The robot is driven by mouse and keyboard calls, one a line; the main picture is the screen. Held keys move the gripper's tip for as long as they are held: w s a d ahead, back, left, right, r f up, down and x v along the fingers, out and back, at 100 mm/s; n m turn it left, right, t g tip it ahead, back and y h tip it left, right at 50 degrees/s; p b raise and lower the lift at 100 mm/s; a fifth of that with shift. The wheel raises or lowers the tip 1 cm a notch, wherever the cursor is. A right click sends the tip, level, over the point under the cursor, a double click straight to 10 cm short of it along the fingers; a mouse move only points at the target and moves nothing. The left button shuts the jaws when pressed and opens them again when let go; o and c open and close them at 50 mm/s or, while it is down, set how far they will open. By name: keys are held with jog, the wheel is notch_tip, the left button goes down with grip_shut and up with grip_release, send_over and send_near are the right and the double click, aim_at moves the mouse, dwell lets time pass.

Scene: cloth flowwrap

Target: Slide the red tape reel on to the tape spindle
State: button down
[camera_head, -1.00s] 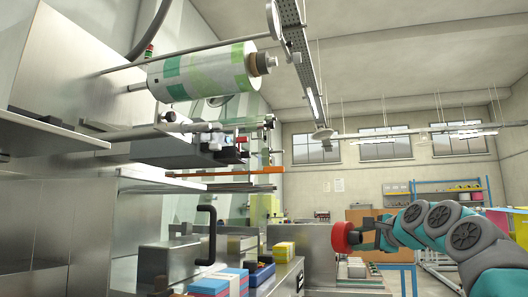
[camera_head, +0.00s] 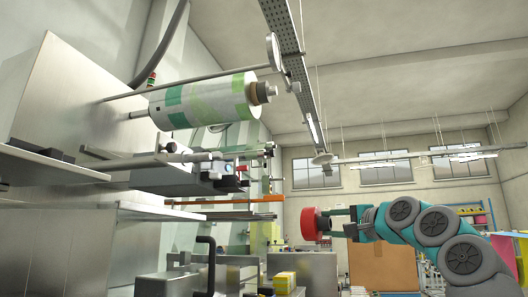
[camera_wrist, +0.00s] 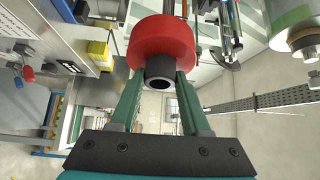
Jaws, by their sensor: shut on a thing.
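The red tape reel (camera_head: 309,224) is a thick red ring, held out in front of my gripper (camera_head: 338,223), in open air right of the machine. In the wrist view the red reel (camera_wrist: 160,36) shows a dark hollow core (camera_wrist: 160,76) sticking out towards the camera. My gripper's two green fingers (camera_wrist: 158,88) are shut on this core. A rod with a dark end fitting (camera_head: 172,148) juts from the machine at left, clear of the reel. I cannot tell for sure which rod is the tape spindle.
A large white and green film roll (camera_head: 203,101) sits on a shaft at upper left. An orange bar (camera_head: 235,198) and small fittings (camera_head: 228,168) project below it. Yellow boxes (camera_head: 285,283) stand low in front. Air around the reel looks free.

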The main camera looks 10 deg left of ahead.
aim_at(315, 210)
jog(key=shift+s+a+r+n+y, duration=0.5)
jog(key=shift+s+a+r+n, duration=0.2)
jog(key=shift+s+a+r, duration=0.45)
jog(key=shift+s+r, duration=0.15)
jog(key=shift+r, duration=0.2)
jog(key=shift+s+a+r+n+y, duration=0.2)
jog(key=shift+s+a+n+y, duration=0.05)
jog(key=shift+a+n+y, duration=0.1)
jog(key=shift+s+a+r, duration=0.1)
jog(key=shift+s+r, duration=0.1)
jog(key=shift+r, duration=0.05)
jog(key=shift+s+a+r+n, duration=0.25)
jog(key=shift+s+a+r, duration=0.05)
jog(key=shift+s+a, duration=0.1)
jog(key=shift+s+a+r+g+y, duration=0.25)
jog(key=shift+s+r+g, duration=0.1)
jog(key=shift+s+g, duration=0.05)
jog(key=shift+s+a+r+n, duration=0.15)
jog(key=shift+s+r+n, duration=0.15)
dwell(0.5)
